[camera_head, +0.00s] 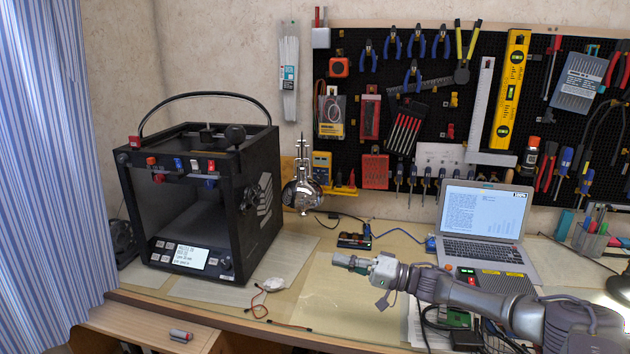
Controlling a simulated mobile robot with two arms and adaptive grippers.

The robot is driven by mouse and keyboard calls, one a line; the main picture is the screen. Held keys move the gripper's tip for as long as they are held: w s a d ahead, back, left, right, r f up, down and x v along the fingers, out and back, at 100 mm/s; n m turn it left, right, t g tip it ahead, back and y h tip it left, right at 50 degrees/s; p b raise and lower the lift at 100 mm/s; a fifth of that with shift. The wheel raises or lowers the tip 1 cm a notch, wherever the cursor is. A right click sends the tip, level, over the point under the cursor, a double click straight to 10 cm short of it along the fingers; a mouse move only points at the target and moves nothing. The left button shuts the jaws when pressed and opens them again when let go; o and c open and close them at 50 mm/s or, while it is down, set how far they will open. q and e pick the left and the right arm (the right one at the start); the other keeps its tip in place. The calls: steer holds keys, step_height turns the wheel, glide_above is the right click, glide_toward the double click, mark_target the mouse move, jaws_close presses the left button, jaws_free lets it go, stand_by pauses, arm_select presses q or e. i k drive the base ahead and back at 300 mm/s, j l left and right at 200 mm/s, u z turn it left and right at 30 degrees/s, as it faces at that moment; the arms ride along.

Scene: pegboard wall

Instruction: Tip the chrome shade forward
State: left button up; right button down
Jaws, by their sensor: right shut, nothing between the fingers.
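The chrome shade (302,196) is a round, shiny piece below a thin upright stem, right of the black printer and in front of the pegboard's lower left corner. My right arm comes in from the lower right. My right gripper (342,260) is low over the desk, pointing left, below and to the right of the shade and apart from it. Its fingers are shut and empty. My left gripper is not in view.
A black 3D printer (205,210) stands on the desk at left. A laptop (482,225) sits open behind my right arm. Thin wires (262,300) lie near the front edge. The desk (345,300) is fairly clear in the middle. Tools hang on the pegboard (345,110).

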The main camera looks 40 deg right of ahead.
mark_target(302, 192)
steer(key=i+l, duration=1.2)
steer(key=l, duration=0.25)
